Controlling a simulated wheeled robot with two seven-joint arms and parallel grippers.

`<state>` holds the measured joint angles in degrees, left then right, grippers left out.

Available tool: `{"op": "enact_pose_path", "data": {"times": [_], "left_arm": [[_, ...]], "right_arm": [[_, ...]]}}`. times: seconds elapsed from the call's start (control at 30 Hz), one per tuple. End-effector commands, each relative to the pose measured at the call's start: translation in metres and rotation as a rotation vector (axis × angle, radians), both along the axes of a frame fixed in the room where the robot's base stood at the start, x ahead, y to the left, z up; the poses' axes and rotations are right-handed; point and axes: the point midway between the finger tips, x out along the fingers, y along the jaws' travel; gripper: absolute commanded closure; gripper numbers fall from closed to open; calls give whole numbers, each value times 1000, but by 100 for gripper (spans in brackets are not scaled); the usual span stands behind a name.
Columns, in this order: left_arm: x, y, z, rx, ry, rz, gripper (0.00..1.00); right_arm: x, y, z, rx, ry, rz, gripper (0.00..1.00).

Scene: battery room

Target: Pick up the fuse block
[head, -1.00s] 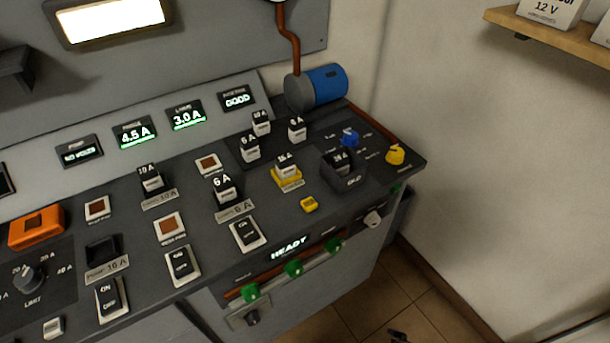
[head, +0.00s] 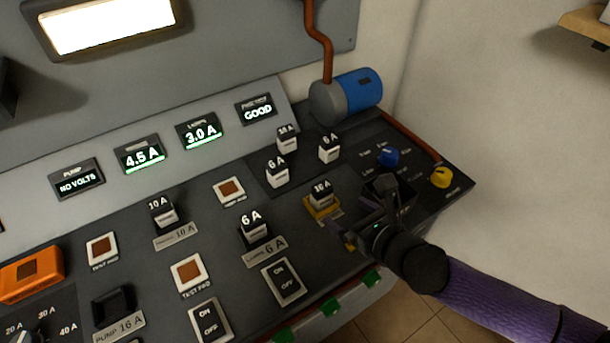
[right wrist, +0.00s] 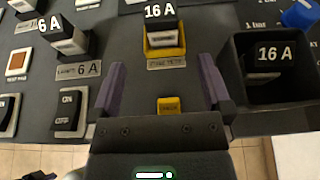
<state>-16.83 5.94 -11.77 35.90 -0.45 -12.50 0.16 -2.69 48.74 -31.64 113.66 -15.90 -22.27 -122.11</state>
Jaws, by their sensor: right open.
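Several black-and-white fuse blocks stand on the dark sloping panel. A 16 A fuse block (head: 321,194) sits in a yellow holder (head: 322,212); the right wrist view shows this block (right wrist: 159,38) upright ahead of my fingers. Another 16 A block (right wrist: 276,60) lies in a black open box (right wrist: 243,95) at the right of that view. My right gripper (head: 366,212) is open and empty, over the panel just right of the yellow holder; its purple fingers (right wrist: 161,75) are apart in the wrist view. In the head view my gripper covers much of the black box. My left gripper is not in view.
Other fuse blocks marked 6 A (head: 256,231) and 10 A (head: 163,211) stand nearby. A yellow button (right wrist: 168,105) lies between my fingers in the wrist view. A blue knob (head: 388,157), yellow knob (head: 442,177) and blue cylinder (head: 360,92) are at the right.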

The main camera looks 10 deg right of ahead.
Motion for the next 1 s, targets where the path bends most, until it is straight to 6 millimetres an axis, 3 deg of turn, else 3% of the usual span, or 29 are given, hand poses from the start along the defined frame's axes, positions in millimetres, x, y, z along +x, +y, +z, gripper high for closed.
{"op": "enact_pose_path", "data": {"times": [0.5, 0.77, 1.0], "left_arm": [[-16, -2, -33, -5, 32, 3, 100], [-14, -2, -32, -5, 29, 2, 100], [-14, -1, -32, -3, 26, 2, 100]], "right_arm": [[83, 27, -33, 1, -1, 0, 0], [87, 28, -32, 0, -1, 0, 0], [87, 28, -32, 0, -1, 0, 51]]}}
